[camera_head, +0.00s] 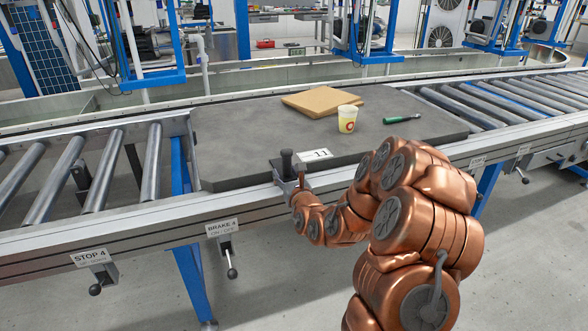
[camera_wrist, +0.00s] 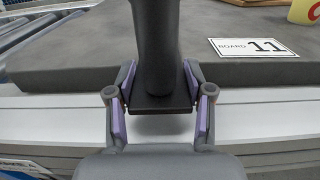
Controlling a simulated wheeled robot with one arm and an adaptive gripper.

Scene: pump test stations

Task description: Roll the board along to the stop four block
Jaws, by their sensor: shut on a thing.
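The board (camera_head: 235,135) is a dark grey slab lying on the roller conveyor, with a white label reading 11 (camera_head: 316,155) near its front edge. A dark upright handle (camera_head: 287,163) stands at the board's front edge. My gripper (camera_head: 291,185) is shut on the handle; in the wrist view its purple-padded fingers (camera_wrist: 160,98) flank the handle (camera_wrist: 155,45). A dark block (camera_head: 81,177) stands up between the rollers left of the board, above the STOP 4 plate (camera_head: 90,257). A gap with bare rollers separates it from the board.
On the board sit a brown cardboard piece (camera_head: 321,101), a yellow cup (camera_head: 347,119) and a green-handled tool (camera_head: 402,118). A BRAKE 4 lever (camera_head: 228,255) and a STOP 4 lever (camera_head: 96,277) hang from the front rail. Bare rollers (camera_head: 505,103) continue on the right.

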